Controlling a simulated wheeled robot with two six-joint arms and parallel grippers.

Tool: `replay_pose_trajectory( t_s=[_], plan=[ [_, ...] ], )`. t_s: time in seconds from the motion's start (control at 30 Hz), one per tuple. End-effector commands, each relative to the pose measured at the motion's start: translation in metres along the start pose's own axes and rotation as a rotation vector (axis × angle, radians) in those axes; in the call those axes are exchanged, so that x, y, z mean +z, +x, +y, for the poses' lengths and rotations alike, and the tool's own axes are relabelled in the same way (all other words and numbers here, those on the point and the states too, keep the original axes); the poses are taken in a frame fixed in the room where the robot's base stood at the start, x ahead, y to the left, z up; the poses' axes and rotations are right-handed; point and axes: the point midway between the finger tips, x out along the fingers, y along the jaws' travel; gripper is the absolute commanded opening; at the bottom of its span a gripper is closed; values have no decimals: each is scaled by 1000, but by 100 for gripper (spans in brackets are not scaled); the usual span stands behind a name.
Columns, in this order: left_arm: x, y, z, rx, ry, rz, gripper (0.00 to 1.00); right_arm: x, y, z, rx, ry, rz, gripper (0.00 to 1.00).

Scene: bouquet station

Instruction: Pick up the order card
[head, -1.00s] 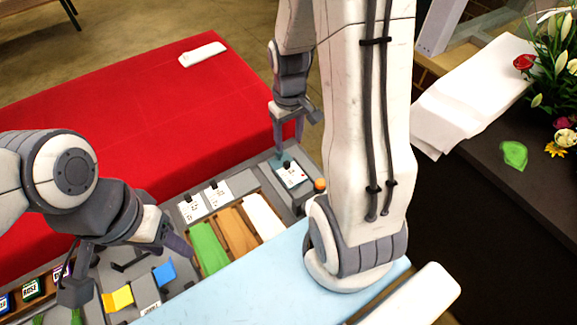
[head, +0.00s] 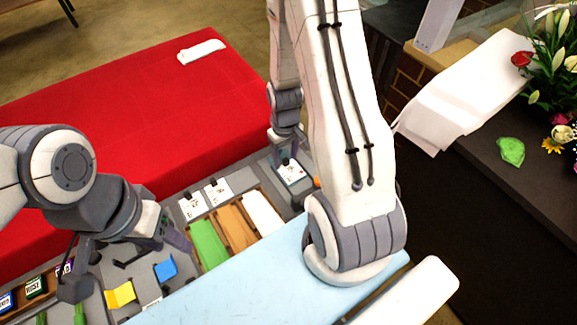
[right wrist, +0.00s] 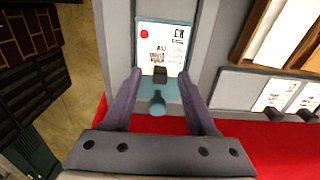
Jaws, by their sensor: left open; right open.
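The order card (head: 291,172) is a small white card with print and a red dot. It stands in a grey holder at the right end of the station and also shows in the right wrist view (right wrist: 162,42), with a dark clip (right wrist: 160,74) at its near edge. My right gripper (right wrist: 159,80) is open, its two fingers on either side of the card's near edge and the clip, not closed on them. In the head view the right gripper (head: 287,150) is just above the card, partly hiding it. My left gripper (head: 128,262) is open and empty over the station's left part.
Two other printed cards (head: 205,199) stand left of the order card. Green (head: 208,244), orange (head: 236,230) and white (head: 263,213) wrap sheets lie in wooden slots. A red surface (head: 130,120) lies behind. Flowers (head: 555,75) and white paper (head: 460,95) are at right.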

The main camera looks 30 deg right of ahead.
Motion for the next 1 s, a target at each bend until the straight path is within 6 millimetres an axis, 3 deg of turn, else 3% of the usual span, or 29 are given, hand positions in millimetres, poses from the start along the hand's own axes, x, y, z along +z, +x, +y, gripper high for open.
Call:
replay_pose_trajectory(
  t_s=[0.07, 0.2, 0.23, 0.67, 0.87, 1.0],
  plan=[
    [0, 0, 0, 0, 0, 0, 50, 0, 0, 0, 0, 0, 0, 57],
    [0, 0, 0, 0, 0, 0, 50, 0, 0, 0, 0, 0, 0, 4],
    [0, 0, 0, 0, 0, 0, 50, 0, 0, 0, 0, 0, 0, 0],
    [0, 0, 0, 0, 0, 0, 50, 0, -4, 0, 0, 0, 1, 0],
    [0, 2, 0, 0, 0, 0, 50, -1, -26, 0, 1, 0, 5, 0],
    [0, 3, 0, 0, 0, 0, 50, -1, -53, 0, 2, 0, 7, 0]
  ],
)
